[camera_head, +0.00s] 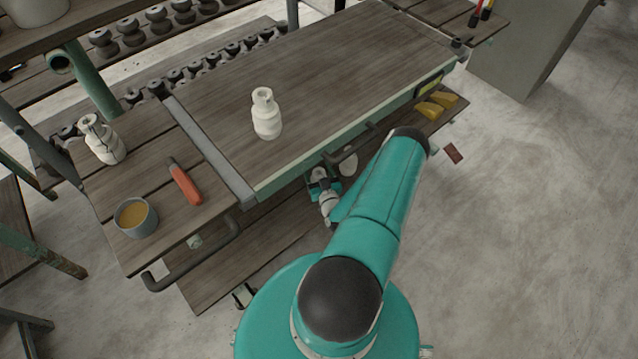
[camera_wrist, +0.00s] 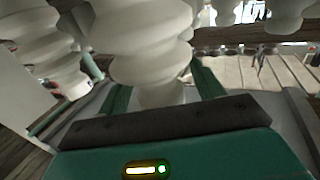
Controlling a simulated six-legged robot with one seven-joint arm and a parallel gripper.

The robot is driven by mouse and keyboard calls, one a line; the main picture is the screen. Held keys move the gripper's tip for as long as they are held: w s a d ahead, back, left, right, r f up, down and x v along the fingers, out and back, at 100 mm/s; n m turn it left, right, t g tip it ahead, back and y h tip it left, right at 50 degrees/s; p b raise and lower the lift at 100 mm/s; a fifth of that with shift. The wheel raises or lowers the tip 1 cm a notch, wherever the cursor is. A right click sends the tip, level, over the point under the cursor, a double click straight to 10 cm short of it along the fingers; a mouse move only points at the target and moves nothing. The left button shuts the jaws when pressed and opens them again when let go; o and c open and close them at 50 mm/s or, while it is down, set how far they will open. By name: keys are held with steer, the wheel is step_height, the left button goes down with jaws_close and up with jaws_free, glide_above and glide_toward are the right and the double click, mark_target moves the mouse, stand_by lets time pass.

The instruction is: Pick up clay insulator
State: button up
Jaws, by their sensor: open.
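A white ribbed clay insulator (camera_wrist: 142,45) fills the middle of the wrist view, very close. My gripper (camera_wrist: 162,88) is open, with one green finger on each side of its lower part; I cannot tell whether they touch it. A second white ribbed insulator (camera_wrist: 45,45) stands just left of the fingers. In the head view, my gripper (camera_head: 321,178) is low, below the edge of the bench top and over the lower shelf. A white piece (camera_head: 349,163) shows beside it, partly hidden by the bench edge and my arm.
The cart bench top (camera_head: 330,70) overhangs the lower shelf (camera_head: 265,250). A white bottle-shaped piece (camera_head: 266,115) stands on top. The left side board holds another white piece (camera_head: 104,142), an orange-handled tool (camera_head: 185,184) and a cup (camera_head: 136,217). Yellow pieces (camera_head: 430,110) lie right.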

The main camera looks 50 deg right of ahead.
steer(key=shift+w+d, duration=0.15)
steer(key=shift+w, duration=0.05)
jaws_close()
steer(key=shift+r, duration=0.1)
